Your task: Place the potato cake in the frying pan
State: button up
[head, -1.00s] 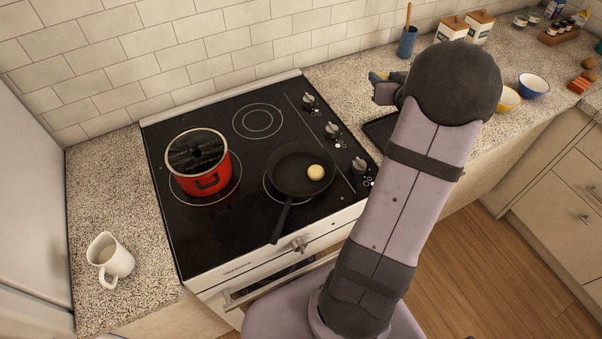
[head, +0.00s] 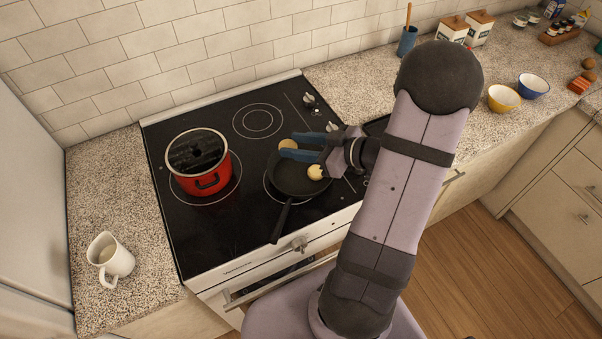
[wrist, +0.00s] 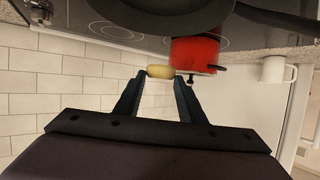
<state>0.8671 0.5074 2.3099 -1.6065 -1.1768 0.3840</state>
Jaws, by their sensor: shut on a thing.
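A potato cake (head: 288,144), round and pale yellow, is held between the blue fingertips of my gripper (head: 286,149). In the wrist view the potato cake (wrist: 160,71) sits between the two fingertips (wrist: 158,77). The black frying pan (head: 290,185) stands on the front right burner, handle toward the front. The held cake appears over the pan's far left rim; its height above the pan is hard to tell. A second potato cake (head: 316,172) lies in the right part of the pan. The frying pan (wrist: 160,12) also shows at the top of the wrist view.
A red pot (head: 205,180) with a dark lid stands on the left of the black cooktop (head: 215,235). A white mug (head: 110,258) is on the left counter. A dark tray (head: 377,126) lies right of the stove, partly hidden by my arm. Bowls stand farther right.

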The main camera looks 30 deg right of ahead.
send_over(298, 177)
jog(key=shift+f+p, duration=0.3)
jog(key=shift+f, duration=2.65)
jog(key=shift+f+p, duration=0.3)
jog(key=shift+f, duration=1.75)
jog(key=shift+f, duration=0.1)
jog(key=shift+f, duration=0.1)
jog(key=o, duration=1)
jog(key=shift+o, duration=0.2)
